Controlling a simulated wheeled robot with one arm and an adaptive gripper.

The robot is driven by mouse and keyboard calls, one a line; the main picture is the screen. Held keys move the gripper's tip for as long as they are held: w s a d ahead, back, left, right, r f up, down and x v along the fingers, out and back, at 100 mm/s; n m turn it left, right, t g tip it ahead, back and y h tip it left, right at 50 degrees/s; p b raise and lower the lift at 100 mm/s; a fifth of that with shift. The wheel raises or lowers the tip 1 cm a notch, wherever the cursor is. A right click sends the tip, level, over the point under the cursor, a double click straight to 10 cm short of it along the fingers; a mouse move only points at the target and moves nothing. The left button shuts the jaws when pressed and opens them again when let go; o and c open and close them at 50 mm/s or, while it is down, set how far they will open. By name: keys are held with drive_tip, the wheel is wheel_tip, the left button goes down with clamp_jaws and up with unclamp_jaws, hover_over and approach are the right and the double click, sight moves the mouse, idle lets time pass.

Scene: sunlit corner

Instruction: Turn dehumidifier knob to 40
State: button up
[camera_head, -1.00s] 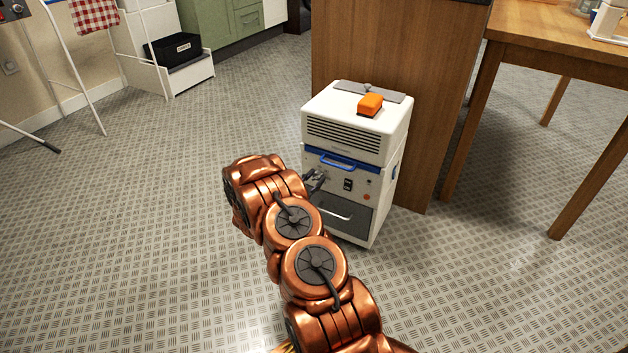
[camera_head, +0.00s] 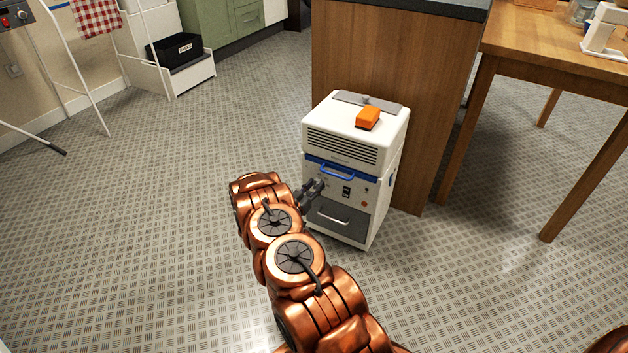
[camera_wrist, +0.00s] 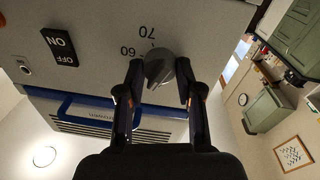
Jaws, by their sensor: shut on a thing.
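The white dehumidifier (camera_head: 352,150) stands on the floor against the wooden counter end, with a blue handle (camera_head: 343,167) and a drawer below its panel. In the wrist view, which is upside down, its grey knob (camera_wrist: 159,66) sits between my gripper's fingertips. The numbers 60 and 70 show beside the knob; the other marks are hidden or out of view. My gripper (camera_wrist: 160,80) is shut on the knob, one finger on each side. In the head view my gripper (camera_head: 314,190) reaches the panel's left part, and the knob is hidden there.
An orange object (camera_head: 367,118) lies on the dehumidifier's top. An ON/OFF switch (camera_wrist: 60,48) is beside the knob on the panel. A wooden table (camera_head: 560,55) stands at the right. The floor to the left is mostly clear, with a white rack (camera_head: 85,75) beyond.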

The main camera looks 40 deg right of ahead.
drive_tip(key=shift+s+d+n+p, duration=0.1)
drive_tip(key=shift+n+p, duration=1.05)
drive_tip(key=shift+n, duration=1.15)
drive_tip(key=o, duration=1.2)
drive_tip(key=shift+c, duration=0.2)
drive_tip(key=v, duration=1.2)
drive_tip(key=shift+f, duration=0.1)
